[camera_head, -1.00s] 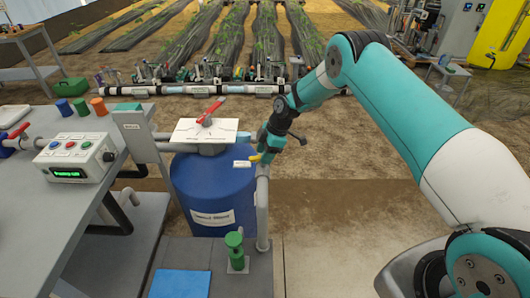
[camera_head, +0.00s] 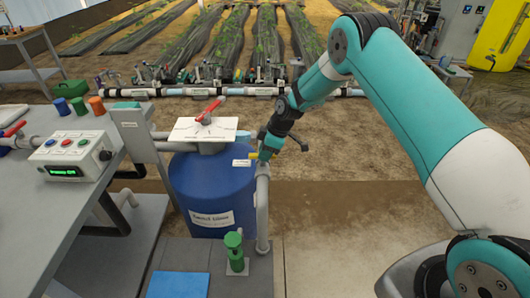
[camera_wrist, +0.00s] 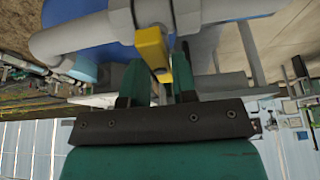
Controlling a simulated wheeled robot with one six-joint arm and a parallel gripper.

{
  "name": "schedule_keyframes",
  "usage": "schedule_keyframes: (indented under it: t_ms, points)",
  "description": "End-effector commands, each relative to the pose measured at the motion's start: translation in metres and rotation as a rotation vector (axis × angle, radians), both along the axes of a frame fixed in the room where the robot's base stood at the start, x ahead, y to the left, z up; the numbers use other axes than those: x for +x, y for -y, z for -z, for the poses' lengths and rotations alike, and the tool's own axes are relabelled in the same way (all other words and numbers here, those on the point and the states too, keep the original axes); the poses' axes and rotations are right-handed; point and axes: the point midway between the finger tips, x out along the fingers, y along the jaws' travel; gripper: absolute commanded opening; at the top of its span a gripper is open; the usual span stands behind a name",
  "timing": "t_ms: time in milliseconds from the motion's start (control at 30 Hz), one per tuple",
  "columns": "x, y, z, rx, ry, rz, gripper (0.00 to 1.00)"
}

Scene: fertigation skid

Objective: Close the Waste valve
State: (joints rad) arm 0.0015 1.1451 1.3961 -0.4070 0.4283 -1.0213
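A valve with a yellow lever (camera_wrist: 152,46) sits on a grey pipe (camera_wrist: 75,38) in the wrist view. In the head view the yellow lever (camera_head: 254,156) shows small at the top of the upright grey pipe (camera_head: 263,205), beside the blue tank (camera_head: 205,185). A small white label there is too small to read. My gripper (camera_wrist: 160,75) is open, with its dark green fingers on either side of the lever's end. I cannot tell whether either finger touches it. In the head view my gripper (camera_head: 265,153) is at the lever and partly hides it.
A red-handled valve (camera_head: 208,112) with a white plate is above the tank. A green valve (camera_head: 235,250) stands low in front. The grey bench (camera_head: 60,215) with a control box (camera_head: 75,155) is at left. Bare floor is open to the right.

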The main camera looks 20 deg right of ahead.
Motion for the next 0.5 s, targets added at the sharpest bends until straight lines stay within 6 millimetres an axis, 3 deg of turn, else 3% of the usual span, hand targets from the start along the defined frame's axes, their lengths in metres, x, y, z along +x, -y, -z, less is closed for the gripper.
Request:
schedule_keyframes:
  t_ms: [33, 67, 367, 500]
  points:
    - [0.000, 0.000, 0.000, 0.000, 0.000, -0.001, 0.38]
    - [0.000, 0.000, 0.000, 0.000, 0.000, -0.001, 0.45]
    - [0.000, 0.001, -0.001, 0.000, 0.001, -0.003, 0.45]
    - [-0.001, 0.005, -0.013, 0.000, 0.003, -0.002, 0.45]
